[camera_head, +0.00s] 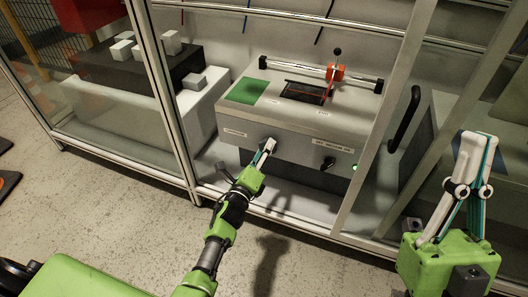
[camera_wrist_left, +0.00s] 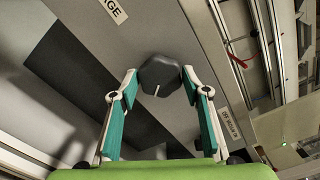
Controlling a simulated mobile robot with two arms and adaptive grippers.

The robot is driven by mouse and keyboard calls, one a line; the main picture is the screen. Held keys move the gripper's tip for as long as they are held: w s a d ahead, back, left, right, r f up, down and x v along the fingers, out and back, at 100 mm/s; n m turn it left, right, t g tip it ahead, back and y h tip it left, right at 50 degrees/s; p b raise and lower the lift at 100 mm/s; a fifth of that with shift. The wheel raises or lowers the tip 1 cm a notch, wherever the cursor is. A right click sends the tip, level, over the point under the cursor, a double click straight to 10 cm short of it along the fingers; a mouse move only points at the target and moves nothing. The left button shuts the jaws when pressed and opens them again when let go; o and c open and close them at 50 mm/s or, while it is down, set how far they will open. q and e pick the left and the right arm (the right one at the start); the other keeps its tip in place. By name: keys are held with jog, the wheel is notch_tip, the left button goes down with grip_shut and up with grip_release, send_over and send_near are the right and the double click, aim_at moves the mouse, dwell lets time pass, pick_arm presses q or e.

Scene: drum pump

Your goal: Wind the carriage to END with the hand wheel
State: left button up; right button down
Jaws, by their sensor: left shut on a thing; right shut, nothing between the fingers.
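My left gripper (camera_head: 268,147) is at the front panel of the grey machine (camera_head: 235,133). In the left wrist view its two fingers (camera_wrist_left: 159,76) are closed on opposite sides of a dark faceted knob with a white line (camera_wrist_left: 161,70), which I take for the hand wheel. In the head view the fingers mostly hide this knob. The orange-red carriage (camera_head: 335,72) sits on the rail on top, right of the rail's middle, with a black-knobbed lever (camera_head: 337,52) beside it. Small labels stand on the top's front; I cannot read them surely. My right gripper (camera_head: 478,140) is shut and empty at the right.
A second black knob (camera_head: 327,163) and a green light (camera_head: 354,168) are on the panel to the right. A green pad (camera_head: 247,91) and a dark slot (camera_head: 304,91) lie on top. Metal frame posts (camera_head: 172,105) stand on both sides. A black door handle (camera_head: 404,118) is at right.

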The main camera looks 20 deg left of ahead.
pick_arm(q)
jog(key=o, duration=1.1)
jog(key=s, duration=0.8)
jog(key=s+a, duration=0.1)
jog(key=s, duration=0.3)
